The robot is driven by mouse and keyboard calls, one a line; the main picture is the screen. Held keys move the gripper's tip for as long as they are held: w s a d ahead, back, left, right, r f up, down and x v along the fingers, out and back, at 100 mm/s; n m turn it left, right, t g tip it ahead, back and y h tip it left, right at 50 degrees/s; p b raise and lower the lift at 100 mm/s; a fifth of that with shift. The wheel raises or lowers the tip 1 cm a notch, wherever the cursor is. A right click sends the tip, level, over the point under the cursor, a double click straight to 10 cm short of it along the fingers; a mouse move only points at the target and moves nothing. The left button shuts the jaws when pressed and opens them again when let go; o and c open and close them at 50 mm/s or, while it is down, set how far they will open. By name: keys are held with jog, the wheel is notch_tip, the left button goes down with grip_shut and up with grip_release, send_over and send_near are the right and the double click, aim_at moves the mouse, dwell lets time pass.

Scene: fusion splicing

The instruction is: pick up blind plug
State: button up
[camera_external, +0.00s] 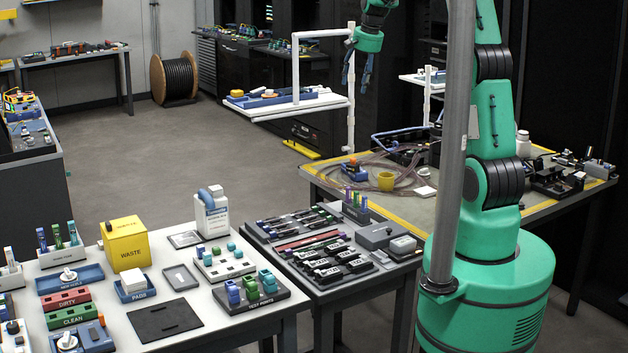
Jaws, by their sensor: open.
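My gripper (357,68) hangs high at the top of the view, fingers pointing down and apart, with nothing seen between them. It appears in front of the dark racks and near a white-framed shelf, well away from the front tables. I cannot pick out the blind plug for certain; the parts are too small. Small blue, green and teal pieces (251,287) stand on the dark tray (292,298) labelled test ports. More small parts sit on the grey-white block (222,266) behind it.
The light front table (205,329) carries a yellow waste bin (126,243), a white bottle (212,215) and red and green labelled trays. A dark table (318,290) with rows of connectors adjoins it. A yellow-edged bench (420,206) holds coiled cable. A grey pole stands in front of my arm.

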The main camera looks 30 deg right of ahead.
jog(key=w+d+f+m, duration=0.2)
jog(key=w+d+f, duration=0.5)
jog(key=w+f, duration=0.3)
jog(key=m+g+b, duration=0.1)
jog(key=m, duration=0.1)
send_over(355, 159)
jog(key=s+d, duration=0.1)
jog(key=s, duration=0.1)
notch_tip(355, 159, down, 14)
jog(key=shift+w+d+f+y, duration=0.2)
jog(key=shift+f+y, duration=0.05)
jog(key=shift+y, duration=0.05)
jog(key=shift+b+x, duration=0.7)
jog(key=shift+x, duration=3.6)
jog(key=shift+f, duration=0.1)
jog(key=shift+b+x, duration=0.75)
jog(key=shift+x, duration=1.7)
jog(key=shift+d, duration=0.1)
